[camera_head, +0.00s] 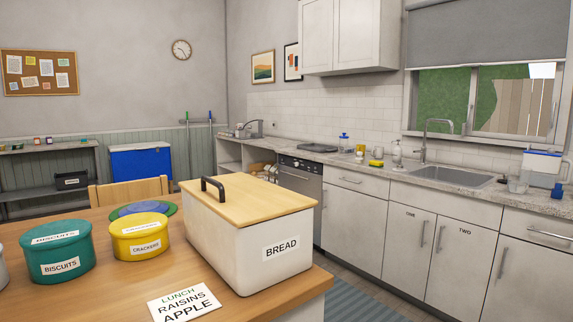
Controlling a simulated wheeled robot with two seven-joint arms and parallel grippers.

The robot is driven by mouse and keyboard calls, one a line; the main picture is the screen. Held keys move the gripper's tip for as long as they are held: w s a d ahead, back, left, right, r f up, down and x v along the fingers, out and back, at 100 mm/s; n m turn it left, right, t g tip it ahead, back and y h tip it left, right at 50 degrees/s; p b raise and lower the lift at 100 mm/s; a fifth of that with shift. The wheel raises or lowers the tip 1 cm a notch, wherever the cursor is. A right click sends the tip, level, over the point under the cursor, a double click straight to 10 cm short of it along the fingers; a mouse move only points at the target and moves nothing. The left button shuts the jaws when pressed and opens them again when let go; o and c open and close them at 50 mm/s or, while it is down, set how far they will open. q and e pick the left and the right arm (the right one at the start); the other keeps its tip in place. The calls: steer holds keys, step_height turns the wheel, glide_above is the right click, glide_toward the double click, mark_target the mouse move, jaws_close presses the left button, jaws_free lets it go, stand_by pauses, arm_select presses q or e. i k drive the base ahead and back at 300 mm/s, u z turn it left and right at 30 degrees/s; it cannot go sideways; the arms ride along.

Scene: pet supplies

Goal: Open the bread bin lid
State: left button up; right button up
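The bread bin (219,243) is a cream box labelled BREAD on the wooden table, near its right end. Its flat wooden lid (258,201) lies shut on top. A dark arched handle (213,188) stands on the lid toward its left end. Neither of my grippers shows in the head view, and nothing touches the lid or handle.
A yellow crackers tin (140,229) and a green biscuits tin (57,237) stand left of the bin. A lunch card (184,304) lies in front. A wooden chair (128,190) is behind the table (125,283).

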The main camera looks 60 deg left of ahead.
mark_target(242, 199)
steer(key=i, duration=1.7)
steer(key=u, duration=2.45)
